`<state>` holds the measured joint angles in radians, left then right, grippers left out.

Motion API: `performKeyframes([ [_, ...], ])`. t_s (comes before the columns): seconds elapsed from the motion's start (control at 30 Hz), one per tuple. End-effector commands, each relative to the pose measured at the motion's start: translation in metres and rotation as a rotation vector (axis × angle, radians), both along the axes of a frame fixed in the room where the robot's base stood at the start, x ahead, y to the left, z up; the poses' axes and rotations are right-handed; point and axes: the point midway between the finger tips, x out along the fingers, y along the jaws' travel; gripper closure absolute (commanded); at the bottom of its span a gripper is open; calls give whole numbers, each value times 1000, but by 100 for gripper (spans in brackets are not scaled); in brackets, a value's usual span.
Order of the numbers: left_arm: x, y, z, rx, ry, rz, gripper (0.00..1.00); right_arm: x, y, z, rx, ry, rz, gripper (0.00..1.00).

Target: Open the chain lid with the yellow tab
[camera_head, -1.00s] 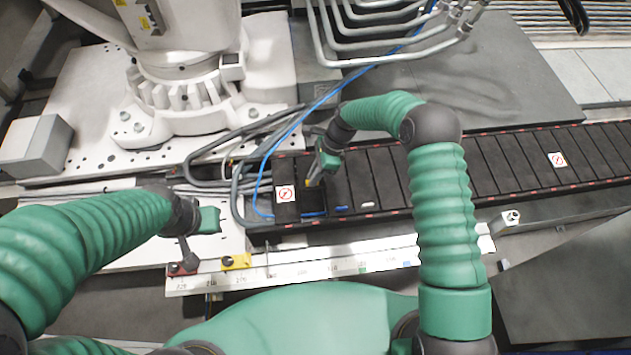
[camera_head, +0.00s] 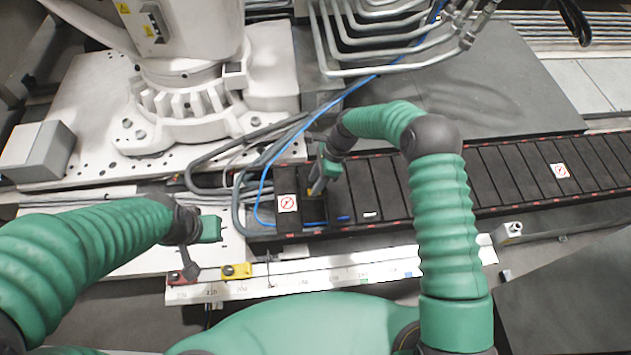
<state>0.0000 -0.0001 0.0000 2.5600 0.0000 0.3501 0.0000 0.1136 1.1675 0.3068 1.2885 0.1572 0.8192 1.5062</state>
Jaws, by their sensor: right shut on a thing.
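The black cable chain (camera_head: 480,180) runs across the right half, its top made of several dark lid segments. Near its left end a dark gap (camera_head: 313,211) shows between segments, with a bit of blue cable visible in it. My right gripper (camera_head: 317,184) is over this gap, shut on the yellow tab (camera_head: 312,191); the fingers hide much of the tab and its lid, so I cannot tell how far the lid is raised. My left gripper (camera_head: 188,262) hangs by the ruler rail, near a red block (camera_head: 178,277); its fingers are too unclear to judge.
A lid with a white warning sticker (camera_head: 287,203) lies just left of the gap. A blue hose (camera_head: 300,125) and grey cables pass behind it. A large white machine base (camera_head: 190,110) stands at back left. A yellow block (camera_head: 237,271) sits on the ruler rail (camera_head: 330,268).

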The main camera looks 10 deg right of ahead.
Motion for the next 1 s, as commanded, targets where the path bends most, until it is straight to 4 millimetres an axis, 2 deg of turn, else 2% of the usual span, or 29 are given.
performKeyframes([
  [0.57,0,0,1,0,0,0,100,3,-2,3,-1,-8,-3,71],
  [0.73,0,0,7,0,0,0,100,6,-13,30,-3,-9,-6,71],
  [1.0,0,0,21,0,0,0,100,13,-43,104,-2,-7,-4,71],
])
